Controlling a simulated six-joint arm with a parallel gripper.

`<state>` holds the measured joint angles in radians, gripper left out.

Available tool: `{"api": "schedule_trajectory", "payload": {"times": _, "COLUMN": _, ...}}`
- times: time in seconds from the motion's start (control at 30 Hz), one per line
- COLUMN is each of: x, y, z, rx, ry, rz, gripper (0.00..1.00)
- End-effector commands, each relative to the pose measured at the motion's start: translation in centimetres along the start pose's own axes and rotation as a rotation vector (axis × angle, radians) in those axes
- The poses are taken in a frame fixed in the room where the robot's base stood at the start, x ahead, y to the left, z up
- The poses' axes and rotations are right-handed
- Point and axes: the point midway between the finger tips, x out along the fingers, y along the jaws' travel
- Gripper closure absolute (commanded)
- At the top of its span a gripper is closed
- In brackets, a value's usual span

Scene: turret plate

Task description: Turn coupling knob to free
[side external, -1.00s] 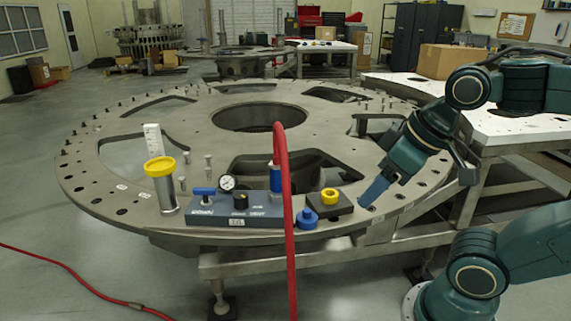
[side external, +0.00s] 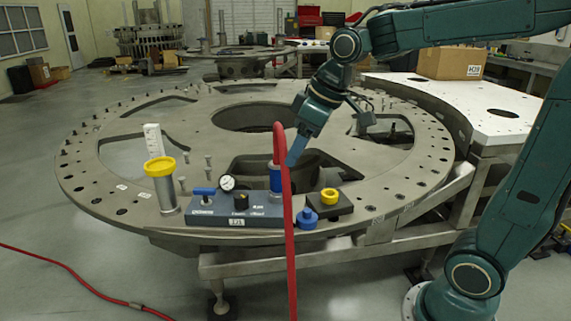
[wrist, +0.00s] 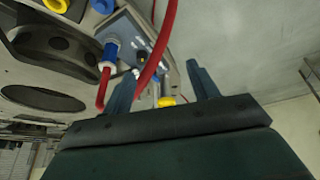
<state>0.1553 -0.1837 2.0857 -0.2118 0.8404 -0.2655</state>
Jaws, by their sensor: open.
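A blue-collared coupling (side external: 275,180) stands at the right end of the dark grey manifold block (side external: 208,210), with a red hose (side external: 289,240) looping up from it. I cannot tell for sure which part is the coupling knob. A small black knob (side external: 241,201) sits mid-block. My gripper (side external: 294,157) is over the plate, just above and right of the coupling, partly behind the hose. In the wrist view my gripper's fingers (wrist: 163,84) are apart; the hose passes near the left finger. The blue coupling (wrist: 110,49) shows left of that finger. No contact is visible.
On the block are a gauge (side external: 228,182) and a blue valve lever (side external: 204,191). A yellow-topped cylinder (side external: 162,190) stands left. A blue cap (side external: 307,217) and a black block with a yellow ring (side external: 329,197) sit right. The plate (side external: 410,175) is bare farther right.

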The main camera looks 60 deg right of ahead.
Motion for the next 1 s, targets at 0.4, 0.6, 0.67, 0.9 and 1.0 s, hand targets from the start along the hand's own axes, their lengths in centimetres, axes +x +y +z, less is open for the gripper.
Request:
{"api": "schedule_trajectory", "payload": {"times": 0.4, "x": 6.8, "y": 5.6, "z": -6.2, "rx": -0.137, "ry": -0.020, "rz": -0.077, "gripper": 0.41}}
{"api": "schedule_trajectory", "payload": {"times": 0.6, "x": 10.6, "y": 8.3, "z": -8.0, "rx": -0.199, "ry": -0.020, "rz": -0.116, "gripper": 0.41}}
{"api": "schedule_trajectory", "payload": {"times": 0.67, "x": 11.6, "y": 9.0, "z": -8.3, "rx": -0.213, "ry": -0.018, "rz": -0.125, "gripper": 0.41}}
{"api": "schedule_trajectory", "payload": {"times": 0.9, "x": 13.7, "y": 10.4, "z": -9.0, "rx": -0.248, "ry": -0.012, "rz": -0.145, "gripper": 0.41}}
{"api": "schedule_trajectory", "payload": {"times": 1.0, "x": 13.9, "y": 10.5, "z": -9.0, "rx": -0.251, "ry": -0.011, "rz": -0.147, "gripper": 0.41}}
